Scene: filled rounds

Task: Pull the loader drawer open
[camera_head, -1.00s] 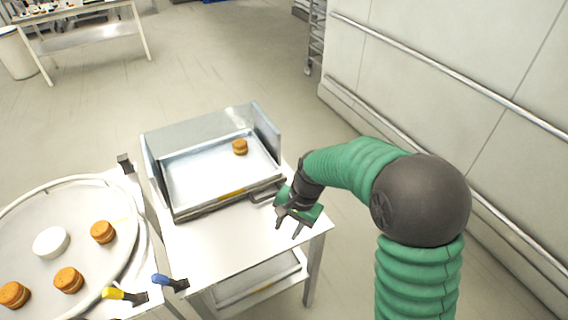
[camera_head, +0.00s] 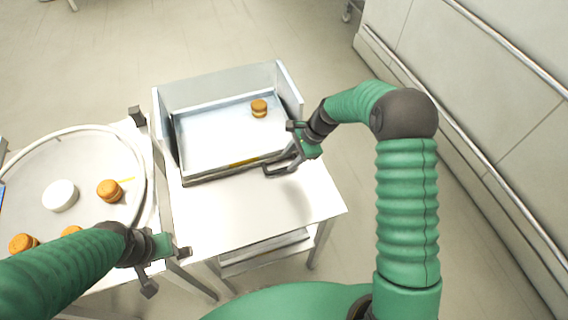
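The loader is a grey metal tray-like drawer (camera_head: 215,145) with raised walls behind it, on a white table. An orange-brown filled round (camera_head: 259,108) lies inside toward the back right. My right gripper (camera_head: 291,141) is at the drawer's front right corner, fingers pointing left and spread apart. My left gripper (camera_head: 168,271) is open and empty, low in the view, between the round table and the loader table.
A round rimmed table (camera_head: 90,160) at left holds a white disc (camera_head: 60,195) and several filled rounds (camera_head: 110,190). The white tabletop (camera_head: 255,210) in front of the drawer is clear. A railed wall (camera_head: 460,110) stands at right.

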